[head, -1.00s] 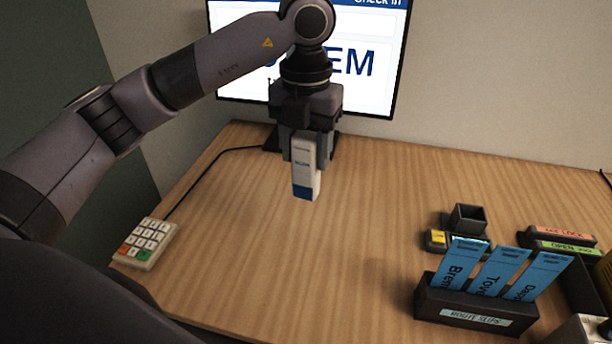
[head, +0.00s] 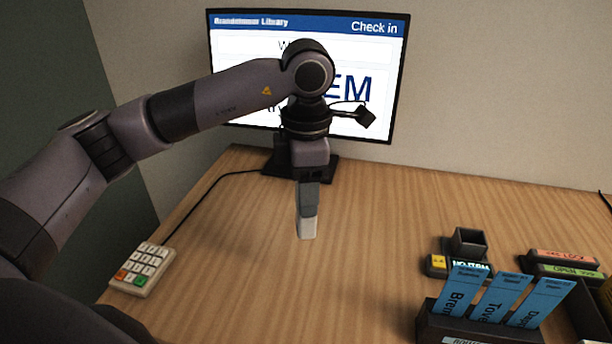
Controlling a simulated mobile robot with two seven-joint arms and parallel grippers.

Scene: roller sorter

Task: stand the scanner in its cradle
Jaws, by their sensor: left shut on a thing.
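My left gripper (head: 309,198) points down over the middle-left of the table, in front of the monitor stand. It is shut on the scanner (head: 308,228), whose pale lower end shows below the fingers, held roughly upright. The fingers hide the rest of it. The cradle appears to be the dark, square, open-topped holder (head: 468,241) at the right. It looks empty, and the scanner is well to its left. My right gripper is out of view.
A small display reading NO ITEM (head: 471,267) sits before the holder. A route-slips box (head: 440,325) with blue slips stands nearer. Labelled dark trays (head: 562,257) are at far right. A keypad (head: 142,268) lies left; a monitor (head: 399,80) stands behind. The middle table is clear.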

